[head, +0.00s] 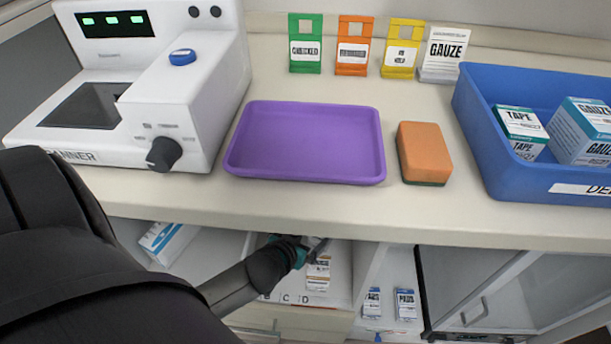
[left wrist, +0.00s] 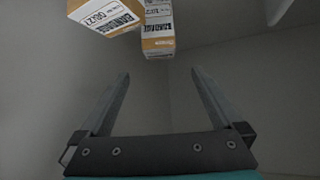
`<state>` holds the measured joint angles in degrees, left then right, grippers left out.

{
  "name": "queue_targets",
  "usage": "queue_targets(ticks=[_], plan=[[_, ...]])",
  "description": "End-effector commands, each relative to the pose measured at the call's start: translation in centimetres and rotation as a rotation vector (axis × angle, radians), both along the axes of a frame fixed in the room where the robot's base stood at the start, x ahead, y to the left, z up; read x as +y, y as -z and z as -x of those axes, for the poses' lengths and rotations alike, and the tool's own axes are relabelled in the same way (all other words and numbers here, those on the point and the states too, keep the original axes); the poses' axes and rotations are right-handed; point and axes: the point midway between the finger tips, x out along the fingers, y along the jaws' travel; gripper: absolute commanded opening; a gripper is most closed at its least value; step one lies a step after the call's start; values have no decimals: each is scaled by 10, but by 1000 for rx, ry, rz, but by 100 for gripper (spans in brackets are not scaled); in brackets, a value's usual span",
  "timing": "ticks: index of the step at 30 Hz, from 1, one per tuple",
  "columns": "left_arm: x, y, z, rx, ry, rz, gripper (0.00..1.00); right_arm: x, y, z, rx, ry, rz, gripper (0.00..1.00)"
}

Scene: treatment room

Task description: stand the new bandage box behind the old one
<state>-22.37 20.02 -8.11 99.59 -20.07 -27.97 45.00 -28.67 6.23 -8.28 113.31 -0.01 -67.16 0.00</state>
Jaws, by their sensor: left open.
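Two white and orange boxes show at the top of the left wrist view, both cut off by the frame edge. The left one (left wrist: 104,14) looks tilted in the picture and bears the print "08/27". The other box (left wrist: 158,30) is beside it to the right; its small print is unreadable. In the head view a white and orange box (head: 318,274) sits in the shelf compartment under the counter, partly hidden by my gripper. My left gripper (head: 316,249) is at this compartment, open and empty; its fingers (left wrist: 161,74) point toward the boxes, apart from them. My right gripper is not in view.
The counter edge (head: 420,232) overhangs the shelf and my left arm reaches under it. Letters mark the shelf front. Another compartment holds two small boxes (head: 405,304). On the counter are a purple tray (head: 305,181), an orange sponge (head: 424,150) and a blue bin (head: 500,188).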

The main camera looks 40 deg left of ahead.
Motion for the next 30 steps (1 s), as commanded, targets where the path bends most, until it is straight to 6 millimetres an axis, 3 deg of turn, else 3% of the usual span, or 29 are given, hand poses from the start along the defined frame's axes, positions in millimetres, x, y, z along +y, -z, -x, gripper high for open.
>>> queue_targets(ticks=[5,12,18,30], plan=[[-11,8,17,87,-1,-22,100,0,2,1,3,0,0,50],[-63,33,83,430,129,-51,100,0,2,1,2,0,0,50],[-99,36,122,604,285,-33,100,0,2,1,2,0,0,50],[-105,35,129,631,318,-32,100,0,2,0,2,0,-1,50]])
